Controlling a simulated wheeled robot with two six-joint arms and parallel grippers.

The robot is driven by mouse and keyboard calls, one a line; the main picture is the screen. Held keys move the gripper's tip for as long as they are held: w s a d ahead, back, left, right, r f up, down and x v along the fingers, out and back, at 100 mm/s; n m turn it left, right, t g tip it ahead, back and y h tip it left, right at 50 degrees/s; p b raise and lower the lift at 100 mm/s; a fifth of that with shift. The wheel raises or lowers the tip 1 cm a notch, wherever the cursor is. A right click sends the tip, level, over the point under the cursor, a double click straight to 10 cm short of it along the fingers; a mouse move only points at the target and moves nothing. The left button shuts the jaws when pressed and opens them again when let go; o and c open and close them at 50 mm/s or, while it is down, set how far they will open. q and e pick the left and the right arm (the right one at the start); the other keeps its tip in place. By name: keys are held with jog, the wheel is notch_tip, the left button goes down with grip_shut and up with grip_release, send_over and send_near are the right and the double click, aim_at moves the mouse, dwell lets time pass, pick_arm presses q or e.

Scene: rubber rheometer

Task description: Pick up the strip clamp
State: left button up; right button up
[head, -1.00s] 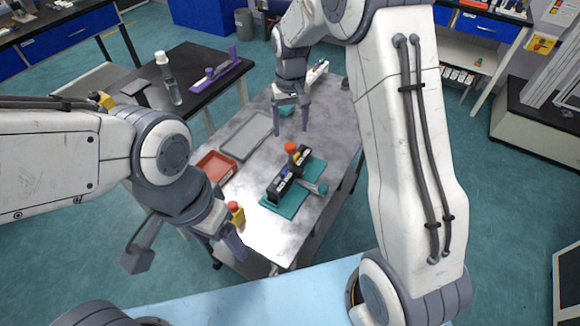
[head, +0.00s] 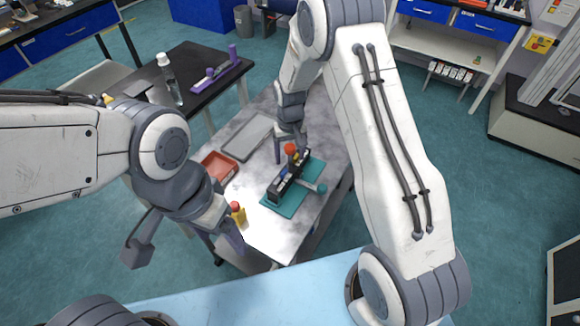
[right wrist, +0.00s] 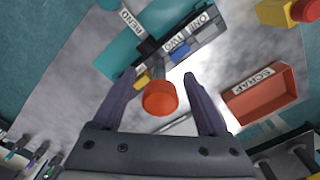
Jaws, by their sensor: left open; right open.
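A piece with a round orange knob (head: 291,149), which looks like the strip clamp, stands at the far end of a black labelled rack (head: 285,184) on a teal base (head: 284,206). In the right wrist view the knob (right wrist: 160,98) shows between my two right fingers, with a yellow part (right wrist: 142,78) beside it. My right gripper (head: 291,147) is open, pointing down over the knob; I cannot tell whether a finger touches it. It also shows in the right wrist view (right wrist: 159,75). My left gripper (head: 222,242) is open and empty at the table's near left edge.
A red tray (head: 213,177) marked SCRAP and a grey tray (head: 231,152) lie left of the rack. A yellow object with a red top (head: 239,217) stands near my left gripper. A teal-ended bar sticks out right of the rack. The near tabletop (head: 262,232) is clear.

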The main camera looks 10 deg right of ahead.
grip_shut()
jog(key=shift+r, duration=0.1)
dwell(1.2)
